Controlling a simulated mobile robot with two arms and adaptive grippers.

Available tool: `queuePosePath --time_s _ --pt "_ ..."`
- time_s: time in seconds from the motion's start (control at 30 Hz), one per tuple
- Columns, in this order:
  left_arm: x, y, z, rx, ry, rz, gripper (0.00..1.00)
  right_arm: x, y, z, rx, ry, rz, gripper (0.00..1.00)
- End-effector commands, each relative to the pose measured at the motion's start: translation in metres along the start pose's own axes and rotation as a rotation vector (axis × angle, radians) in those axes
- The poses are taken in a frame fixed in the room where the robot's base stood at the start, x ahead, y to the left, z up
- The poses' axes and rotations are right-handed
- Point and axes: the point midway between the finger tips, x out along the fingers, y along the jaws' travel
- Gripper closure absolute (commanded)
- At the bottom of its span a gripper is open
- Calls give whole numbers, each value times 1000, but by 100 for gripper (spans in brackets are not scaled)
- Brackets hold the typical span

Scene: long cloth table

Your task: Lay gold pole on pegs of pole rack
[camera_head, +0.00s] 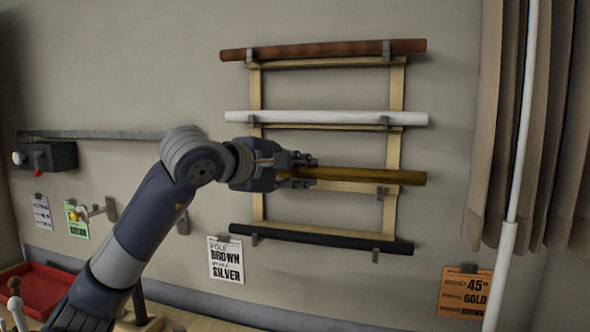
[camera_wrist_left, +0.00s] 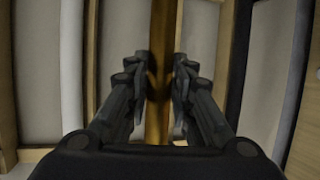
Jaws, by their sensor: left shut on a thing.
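The gold pole (camera_head: 370,175) lies about level across the wooden pole rack (camera_head: 397,90), in the third row from the top. My left gripper (camera_head: 305,172) is shut on the pole left of its middle. In the left wrist view the gold pole (camera_wrist_left: 160,30) runs up between the two fingers of the left gripper (camera_wrist_left: 160,85). A grey peg shows near the pole's right part; whether the pole rests on it or on the left peg, hidden behind the gripper, I cannot tell. My right gripper is not in view.
The rack also holds a brown pole (camera_head: 325,49), a white pole (camera_head: 325,118) and a black pole (camera_head: 320,238). A curtain (camera_head: 510,120) with a white rod (camera_head: 515,180) hangs at the right. A red tray (camera_head: 45,290) is at the lower left.

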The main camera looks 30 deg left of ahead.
Motion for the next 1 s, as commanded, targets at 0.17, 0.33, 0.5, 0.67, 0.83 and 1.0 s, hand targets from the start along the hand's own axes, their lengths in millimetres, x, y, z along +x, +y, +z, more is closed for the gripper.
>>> queuePosePath --time_s 0.17,0.33,0.5,0.67,0.83,1.0 --pt "14 7 -6 -1 1 2 100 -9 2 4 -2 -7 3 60" --pt "27 11 -12 -2 0 3 100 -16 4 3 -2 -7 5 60" --pt "41 15 -17 -2 0 2 100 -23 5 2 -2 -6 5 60" --pt "54 19 -23 -1 1 2 100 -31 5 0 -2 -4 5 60" --pt "64 6 -27 1 1 2 100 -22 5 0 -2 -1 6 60" --pt "66 -4 -28 1 1 4 100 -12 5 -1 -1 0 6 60"
